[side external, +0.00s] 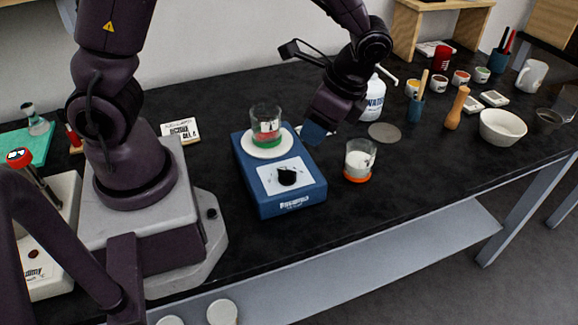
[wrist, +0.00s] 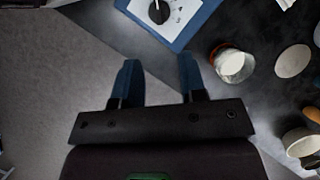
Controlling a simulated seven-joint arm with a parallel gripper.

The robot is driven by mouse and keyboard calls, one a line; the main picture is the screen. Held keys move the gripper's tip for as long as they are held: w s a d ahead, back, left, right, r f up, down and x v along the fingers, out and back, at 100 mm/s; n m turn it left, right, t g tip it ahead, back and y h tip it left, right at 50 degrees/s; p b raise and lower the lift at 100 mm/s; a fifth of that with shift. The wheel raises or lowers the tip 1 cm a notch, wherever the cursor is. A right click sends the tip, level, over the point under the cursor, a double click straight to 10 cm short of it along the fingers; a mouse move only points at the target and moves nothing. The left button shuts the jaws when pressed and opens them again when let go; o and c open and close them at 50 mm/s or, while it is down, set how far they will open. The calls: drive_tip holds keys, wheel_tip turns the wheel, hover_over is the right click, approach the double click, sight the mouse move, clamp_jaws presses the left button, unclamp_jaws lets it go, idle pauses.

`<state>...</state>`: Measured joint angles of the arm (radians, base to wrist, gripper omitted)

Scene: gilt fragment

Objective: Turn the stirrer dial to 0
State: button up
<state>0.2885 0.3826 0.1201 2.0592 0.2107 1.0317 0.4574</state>
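The blue stirrer (side external: 292,203) stands on the black bench, with its name on the front. Its black dial (side external: 287,177) sits on a white panel on the sloped top. In the wrist view the dial (wrist: 158,12) is near the top edge with a pale pointer line; its scale is too small to read. A glass beaker (side external: 266,128) with green and red contents stands on the stirrer's white plate. My gripper (side external: 315,132) is above the bench, to the upper right of the dial and apart from it. In the wrist view its blue fingers (wrist: 159,62) are spread with nothing between them.
A beaker of white material with an orange base (side external: 359,160) stands right of the stirrer. A white bowl (side external: 503,128) and several small jars stand farther right. The bench front is clear.

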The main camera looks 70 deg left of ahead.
sight(287, 170)
drive_tip(key=x, duration=1.3)
drive_tip(key=shift+s, duration=0.2)
drive_tip(key=shift+r, duration=0.1)
clamp_jaws()
